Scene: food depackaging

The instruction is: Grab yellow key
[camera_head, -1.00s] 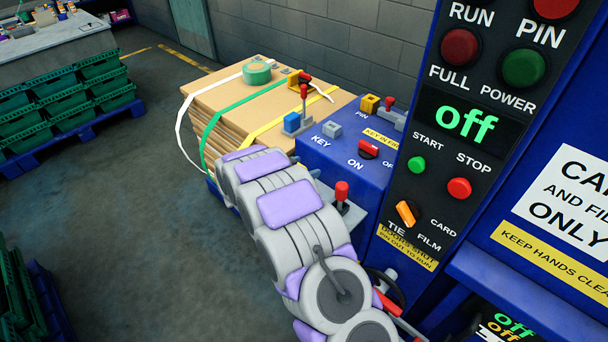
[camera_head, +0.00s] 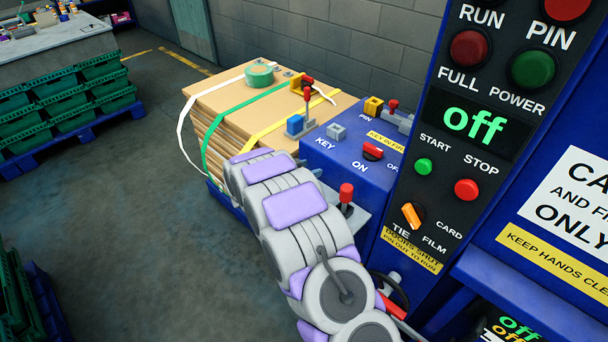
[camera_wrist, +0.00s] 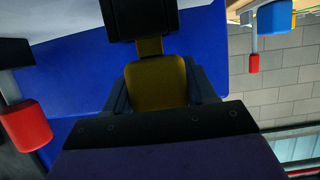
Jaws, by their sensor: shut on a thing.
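My gripper (camera_wrist: 156,88) shows in the wrist view, its two dark fingers closed on either side of a yellow key (camera_wrist: 157,80). The key's upper end runs up to a dark part at the top of that view. A blue panel surface lies behind the key. I cannot tell whether the key is still seated in something.
A red-knobbed lever (camera_head: 346,193) stands beside my arm on the blue control box (camera_head: 340,155). A blue block (camera_head: 295,124), a grey block (camera_head: 336,131) and another yellow block (camera_head: 373,105) are nearby. Strapped cardboard (camera_head: 215,95) stands behind.

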